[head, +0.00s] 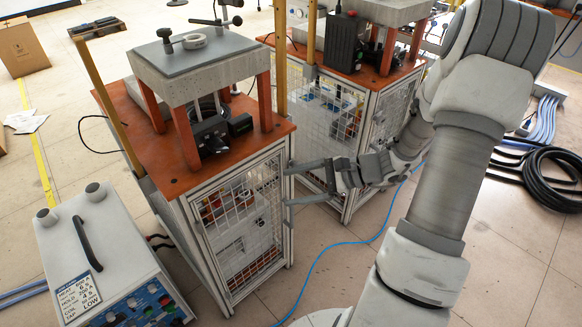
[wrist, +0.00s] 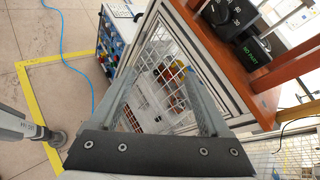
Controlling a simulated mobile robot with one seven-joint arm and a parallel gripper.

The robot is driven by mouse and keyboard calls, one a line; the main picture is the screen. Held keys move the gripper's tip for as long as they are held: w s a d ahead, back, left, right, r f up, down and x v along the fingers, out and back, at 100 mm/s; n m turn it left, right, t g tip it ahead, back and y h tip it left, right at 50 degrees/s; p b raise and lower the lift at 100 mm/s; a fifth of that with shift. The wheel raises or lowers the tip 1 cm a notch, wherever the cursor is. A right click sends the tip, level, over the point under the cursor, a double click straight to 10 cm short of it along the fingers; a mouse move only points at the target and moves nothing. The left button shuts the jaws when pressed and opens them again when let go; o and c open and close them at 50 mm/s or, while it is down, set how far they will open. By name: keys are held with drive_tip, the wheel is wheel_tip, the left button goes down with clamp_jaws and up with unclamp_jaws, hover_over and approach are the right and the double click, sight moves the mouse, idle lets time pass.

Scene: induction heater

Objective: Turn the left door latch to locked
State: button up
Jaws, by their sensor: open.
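The left cabinet has a wire-mesh door (head: 240,222) in a pale metal frame, which looks closed. The mesh also shows in the wrist view (wrist: 176,82). In the wrist view the fingers of my gripper (wrist: 158,76) frame part of the mesh door.
The cabinet's orange top (head: 153,160) carries a press-like stand with a grey top plate (head: 195,58). A control box (head: 92,245) stands at the left. A second mesh cabinet (head: 330,110) stands behind. A blue hose (head: 312,265) lies on the otherwise clear floor in front.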

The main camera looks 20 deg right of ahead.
drive_tip(key=w+d+f+m+t+h+b, duration=0.1)
drive_tip(key=d+f+m+t+h+b, duration=0.35)
drive_tip(key=d+f+m+t, duration=0.75)
drive_tip(key=shift+m+g+h, duration=0.35)
drive_tip(key=shift+m+g, duration=0.15)
drive_tip(key=shift+g, duration=0.3)
drive_tip(key=b+x, duration=0.1)
drive_tip(key=x, duration=0.4)
drive_tip(key=d+b+x, duration=0.1)
drive_tip(key=x, duration=0.5)
drive_tip(key=d+f+b+x, duration=0.1)
drive_tip(key=x, duration=0.4)
drive_tip(key=shift+w+f+b, duration=0.1)
drive_tip(key=shift+w+b, duration=0.25)
drive_tip(key=shift+w, duration=0.4)
clamp_jaws()
